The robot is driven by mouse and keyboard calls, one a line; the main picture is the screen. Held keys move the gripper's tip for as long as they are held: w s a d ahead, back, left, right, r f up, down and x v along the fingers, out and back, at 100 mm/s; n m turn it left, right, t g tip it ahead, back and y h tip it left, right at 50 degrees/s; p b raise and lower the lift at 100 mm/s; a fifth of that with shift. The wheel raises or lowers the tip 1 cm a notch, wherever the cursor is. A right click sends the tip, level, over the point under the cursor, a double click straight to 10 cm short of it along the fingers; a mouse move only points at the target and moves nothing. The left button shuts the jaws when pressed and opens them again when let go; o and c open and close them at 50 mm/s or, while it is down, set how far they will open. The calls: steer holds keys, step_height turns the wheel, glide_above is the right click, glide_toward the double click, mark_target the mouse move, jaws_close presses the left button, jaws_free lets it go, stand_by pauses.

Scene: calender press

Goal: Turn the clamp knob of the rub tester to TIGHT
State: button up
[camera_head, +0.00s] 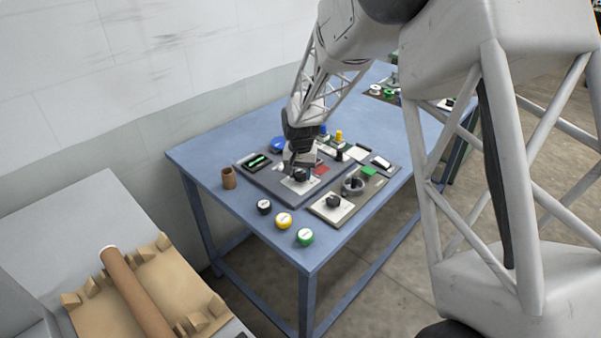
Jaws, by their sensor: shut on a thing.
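A dark grey device board (262,178) lies on the blue table, with a green-lit display (257,162) at its left. A black knob (301,175) sits on a pale plate (299,187) at the board's front. My gripper (299,169) reaches down from above and is shut on this knob; the fingers and arm partly hide it. Markings around the knob are too small to read, so its setting cannot be told. A second black knob (333,201) stands on another pale plate on the board to the right, apart from my gripper.
A brown cup (229,178) stands left. A brown roll (135,291) lies in a cradle at lower left.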

mark_target(300, 174)
steer(key=m, duration=0.4)
steer(key=shift+m, duration=0.3)
steer(key=m, duration=0.4)
steer(key=shift+m, duration=0.3)
steer(key=o, duration=0.9)
steer(key=shift+r, duration=0.15)
steer(key=shift+r, duration=3.8)
